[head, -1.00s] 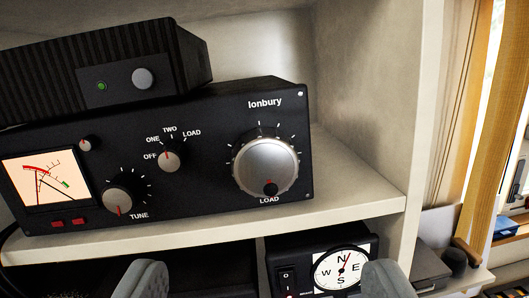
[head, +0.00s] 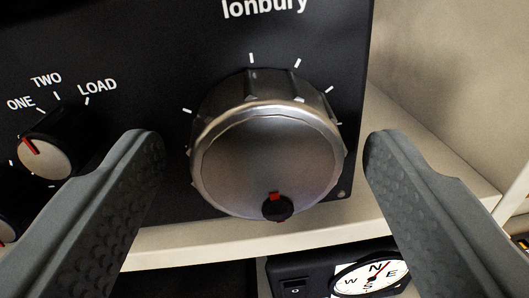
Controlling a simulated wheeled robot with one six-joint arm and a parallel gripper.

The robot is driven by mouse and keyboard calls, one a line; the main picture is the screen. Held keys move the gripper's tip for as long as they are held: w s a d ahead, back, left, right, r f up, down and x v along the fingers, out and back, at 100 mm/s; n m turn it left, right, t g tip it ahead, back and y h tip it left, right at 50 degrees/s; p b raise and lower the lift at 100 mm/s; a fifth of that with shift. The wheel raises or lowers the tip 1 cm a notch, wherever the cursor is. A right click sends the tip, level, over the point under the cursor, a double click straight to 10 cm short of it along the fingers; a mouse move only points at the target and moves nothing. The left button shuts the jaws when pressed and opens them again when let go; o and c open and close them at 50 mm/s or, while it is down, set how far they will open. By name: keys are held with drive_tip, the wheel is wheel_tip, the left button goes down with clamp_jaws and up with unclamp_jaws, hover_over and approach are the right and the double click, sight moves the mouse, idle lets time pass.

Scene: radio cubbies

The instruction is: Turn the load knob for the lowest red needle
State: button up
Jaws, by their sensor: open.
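The load knob (head: 265,160) is a large silver dial on the front of the black Ionbury radio unit (head: 150,95). Its small black crank handle with a red mark (head: 276,206) sits at the bottom of the dial. My gripper (head: 262,150) is open, one finger on each side of the knob, with visible gaps between the fingers and the dial. The meter with the needles is out of view now. The LOAD label under the knob is hidden.
A smaller selector knob (head: 47,155) marked ONE, TWO and LOAD is left of my left finger. The shelf edge (head: 200,242) runs below the unit. A compass-faced device (head: 368,278) sits on the level beneath. A pale wall stands at right.

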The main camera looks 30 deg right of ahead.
drive_tip(key=shift+c, duration=0.4)
drive_tip(key=c, duration=0.9)
drive_tip(key=shift+n, duration=0.3)
drive_tip(key=n, duration=0.4)
drive_tip(key=shift+n, duration=0.3)
drive_tip(key=n+t, duration=0.1)
drive_tip(key=n, duration=0.4)
drive_tip(key=shift+f, duration=0.1)
drive_tip(key=o, duration=1)
